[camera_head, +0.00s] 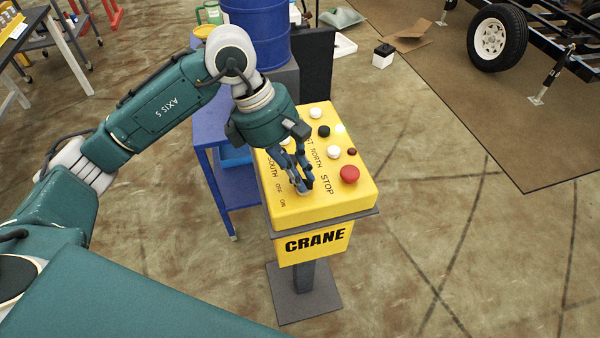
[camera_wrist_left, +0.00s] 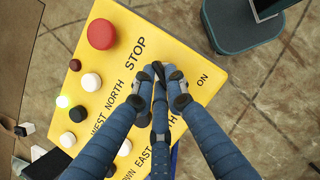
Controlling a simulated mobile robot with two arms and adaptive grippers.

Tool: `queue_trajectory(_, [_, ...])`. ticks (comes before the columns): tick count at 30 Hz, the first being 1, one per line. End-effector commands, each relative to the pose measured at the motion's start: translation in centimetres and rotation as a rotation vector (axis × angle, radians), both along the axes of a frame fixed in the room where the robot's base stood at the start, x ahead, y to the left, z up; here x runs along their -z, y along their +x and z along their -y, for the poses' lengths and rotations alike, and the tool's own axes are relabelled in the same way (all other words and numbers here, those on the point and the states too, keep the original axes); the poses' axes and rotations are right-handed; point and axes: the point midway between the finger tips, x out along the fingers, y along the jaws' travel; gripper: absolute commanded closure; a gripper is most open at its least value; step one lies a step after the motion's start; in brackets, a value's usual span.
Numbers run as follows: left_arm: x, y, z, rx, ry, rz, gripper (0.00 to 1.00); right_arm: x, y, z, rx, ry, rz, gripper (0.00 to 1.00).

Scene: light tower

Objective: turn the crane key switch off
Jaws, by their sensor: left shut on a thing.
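The yellow crane control box (camera_head: 322,205) stands on a grey pedestal, with "CRANE" on its front. My left gripper (camera_head: 303,188) points down at the box's top, beside the "OFF" and "ON" lettering. In the left wrist view the gripper's fingertips (camera_wrist_left: 160,78) are close together over the yellow panel (camera_wrist_left: 195,65), near the word "ON". The gripper is shut on the key switch, which the fingers hide, so I cannot tell which way the key points. My right gripper is not in view.
A red stop button (camera_head: 349,174) and several black and white buttons sit on the panel close to my fingers. A blue barrel (camera_head: 255,30) and a blue cart (camera_head: 232,190) stand behind and left of the box. The floor at right is clear up to a trailer wheel (camera_head: 497,37).

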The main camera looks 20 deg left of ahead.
Motion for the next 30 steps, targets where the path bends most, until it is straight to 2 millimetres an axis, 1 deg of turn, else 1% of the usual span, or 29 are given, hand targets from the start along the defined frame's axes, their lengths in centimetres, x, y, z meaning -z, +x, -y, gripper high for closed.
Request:
queue_trajectory(3, [0.2, 0.0, 0.0, -0.047, 0.0, 0.006, 1.0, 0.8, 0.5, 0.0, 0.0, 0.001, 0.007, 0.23])
queue_trajectory(8, [0.3, 0.0, -0.1, -0.15, -0.001, 0.009, 1.0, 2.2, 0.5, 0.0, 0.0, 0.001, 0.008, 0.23])
queue_trajectory(21, [0.2, -0.4, 0.0, -0.554, -0.004, 0.011, 1.0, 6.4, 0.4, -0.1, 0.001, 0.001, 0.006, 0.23])
queue_trajectory(30, [0.0, -0.6, 0.1, -0.808, -0.003, 0.009, 1.0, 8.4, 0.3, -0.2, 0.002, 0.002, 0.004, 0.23])
